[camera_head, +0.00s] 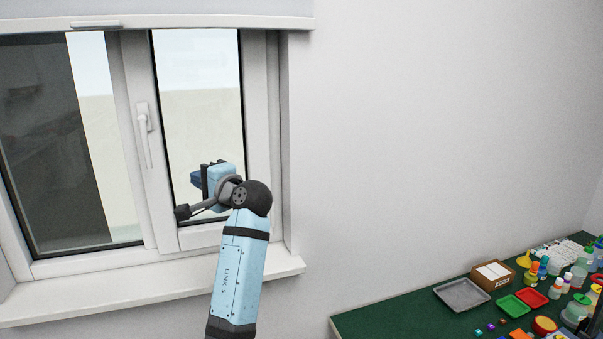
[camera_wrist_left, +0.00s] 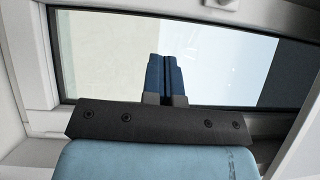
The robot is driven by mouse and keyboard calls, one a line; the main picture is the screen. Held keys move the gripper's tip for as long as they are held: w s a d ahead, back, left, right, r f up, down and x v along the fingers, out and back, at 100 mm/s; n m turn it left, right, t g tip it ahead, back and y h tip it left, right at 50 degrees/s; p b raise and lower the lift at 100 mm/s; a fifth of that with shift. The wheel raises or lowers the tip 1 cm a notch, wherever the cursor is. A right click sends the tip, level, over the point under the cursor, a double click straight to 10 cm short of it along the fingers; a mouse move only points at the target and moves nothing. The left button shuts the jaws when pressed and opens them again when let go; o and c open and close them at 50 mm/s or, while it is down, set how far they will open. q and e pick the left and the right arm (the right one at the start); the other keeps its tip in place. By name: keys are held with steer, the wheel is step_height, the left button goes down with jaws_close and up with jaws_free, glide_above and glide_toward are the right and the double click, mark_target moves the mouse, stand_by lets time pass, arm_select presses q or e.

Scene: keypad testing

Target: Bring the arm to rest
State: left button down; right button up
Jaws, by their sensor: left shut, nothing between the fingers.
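My left arm rises from the bottom of the head view, its light blue link (camera_head: 237,270) upright in front of the window sill. My left gripper (camera_head: 196,180) is beyond the black wrist joint, in front of the right window pane, partly hidden by my wrist. In the left wrist view the blue fingers of the gripper (camera_wrist_left: 165,75) are together, with nothing between them, against the window glass. I cannot tell how far they are from the glass. My right gripper does not show.
The white-framed window (camera_head: 262,130) has a handle (camera_head: 145,130) and a sill (camera_head: 120,288). At the lower right a green table (camera_head: 400,318) holds a grey tray (camera_head: 461,295), a cardboard box (camera_head: 493,275) and several bottles and coloured trays. The wall between them is bare.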

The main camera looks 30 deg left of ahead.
arm_select(q)
steer(key=shift+f, duration=0.15)
steer(key=w+d+f+m+t+h+p, duration=0.1)
steer(key=w+d+f+m+t+h, duration=0.2)
steer(key=f, duration=0.4)
steer(key=w+d+f+m+t+h, duration=0.1)
steer(key=d+f+m+t, duration=0.1)
steer(key=d+f+t, duration=0.4)
steer(key=s+d+f+m+t+h, duration=0.1)
steer(key=d+f+h, duration=0.2)
steer(key=f, duration=0.3)
steer(key=s+d+f+h+p, duration=0.1)
steer(key=d+f+h, duration=0.1)
steer(key=f, duration=0.3)
steer(key=s+d+f+m+t+h, duration=0.1)
steer(key=d+f+h, duration=0.2)
steer(key=f, duration=0.3)
steer(key=s+d+f+n+g+h, duration=0.1)
steer(key=s+d+f+n+h, duration=0.2)
steer(key=s+d+f, duration=0.5)
steer(key=s+d+f+n+g+h+p, duration=0.1)
steer(key=s+d+f+h, duration=0.5)
steer(key=s, duration=0.9)
steer(key=d+f+n, duration=0.1)
steer(key=d+f, duration=0.1)
steer(key=d, duration=0.1)
steer(key=shift+s+d+f+n, duration=0.15)
steer(key=shift+d+n, duration=0.15)
steer(key=shift+n, duration=0.1)
